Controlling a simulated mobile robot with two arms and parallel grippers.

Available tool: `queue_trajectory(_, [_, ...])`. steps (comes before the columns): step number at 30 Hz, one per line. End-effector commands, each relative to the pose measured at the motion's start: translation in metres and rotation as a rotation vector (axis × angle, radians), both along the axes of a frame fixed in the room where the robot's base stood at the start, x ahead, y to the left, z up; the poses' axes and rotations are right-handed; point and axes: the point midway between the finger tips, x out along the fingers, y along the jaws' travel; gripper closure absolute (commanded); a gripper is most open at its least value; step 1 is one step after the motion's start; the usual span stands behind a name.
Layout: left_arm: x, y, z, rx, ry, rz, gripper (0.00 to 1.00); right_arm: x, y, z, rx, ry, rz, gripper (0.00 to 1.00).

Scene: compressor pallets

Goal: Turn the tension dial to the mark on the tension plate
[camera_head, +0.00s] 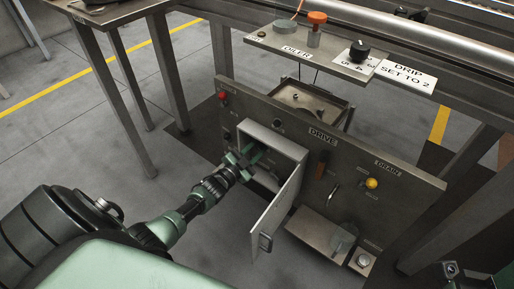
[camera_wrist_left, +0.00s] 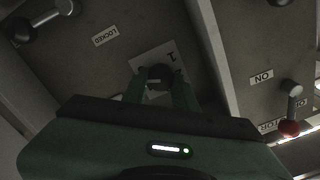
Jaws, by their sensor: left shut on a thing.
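My left gripper (camera_head: 243,165) reaches into the open grey box on the DRIVE panel. In the left wrist view its two green fingers (camera_wrist_left: 159,92) are shut on a dark round dial (camera_wrist_left: 158,75). The dial sits on a small light plate (camera_wrist_left: 150,56) with dark marks, partly covered by the dial and fingers. I cannot read which way the dial points. In the head view the dial and plate are hidden behind the gripper.
The box door (camera_head: 278,215) hangs open just right of my left gripper. The DRIVE panel (camera_head: 312,160) carries a red button (camera_head: 222,97) and a yellow knob (camera_head: 371,183). A shelf with a black dial (camera_head: 359,50) is above.

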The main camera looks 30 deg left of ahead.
Motion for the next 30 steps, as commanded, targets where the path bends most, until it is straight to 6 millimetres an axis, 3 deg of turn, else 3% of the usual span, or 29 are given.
queue_trajectory(10, [-0.0010, -0.0011, -0.0022, 0.129, -0.007, 0.000, 1.00, 0.0003, -0.0001, -0.0007, 0.001, 0.004, 0.000, 0.64])
queue_trajectory(26, [-0.0009, -0.0011, -0.0021, 0.149, -0.008, -0.001, 1.00, -0.0010, -0.0004, 0.0038, 0.002, -0.012, -0.001, 0.64])
queue_trajectory(27, [-0.0009, -0.0010, -0.0021, 0.149, -0.009, 0.000, 0.61, -0.0010, -0.0004, 0.0038, 0.002, -0.012, -0.001, 0.64])
queue_trajectory(28, [-0.0009, -0.0010, -0.0021, 0.149, -0.009, 0.000, 0.53, -0.0011, -0.0004, 0.0037, 0.002, -0.012, -0.001, 0.64])
queue_trajectory(30, [-0.0007, -0.0009, -0.0018, 0.149, -0.009, 0.000, 0.51, -0.0011, -0.0004, 0.0037, 0.002, -0.012, -0.001, 0.64])
